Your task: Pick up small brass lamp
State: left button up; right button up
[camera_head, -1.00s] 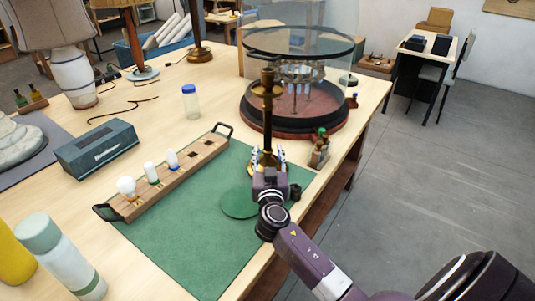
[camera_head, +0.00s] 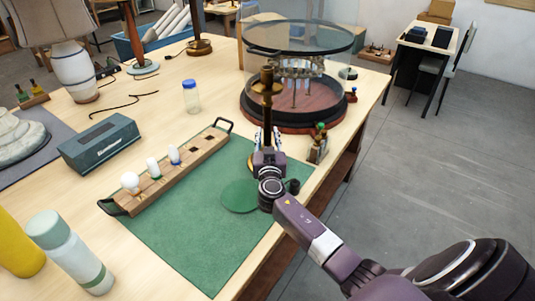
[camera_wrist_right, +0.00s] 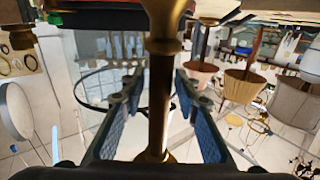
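The small brass lamp (camera_head: 267,88) stands upright near the right part of the green mat (camera_head: 185,245), in front of the glass-topped display. Its lower stem and base are hidden behind my right gripper (camera_head: 267,140) in the head view. In the right wrist view the brass stem (camera_wrist_right: 160,100) runs between the two blue-padded fingers of my right gripper (camera_wrist_right: 158,85). A gap shows on each side of the stem, so the gripper is partly open around it and not clamped. My left gripper is not in view.
The round glass-topped display (camera_head: 298,38) stands close behind the lamp. A small bottle holder (camera_head: 318,148) is just right of it. A wooden bulb tray (camera_head: 190,160) lies to the left. A blue-capped jar (camera_head: 191,98) is farther back. The table's right edge is near.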

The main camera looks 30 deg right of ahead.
grip_shut()
jog(key=shift+w+r, duration=0.1)
jog(key=shift+r, duration=0.15)
jog(key=shift+r, duration=0.1)
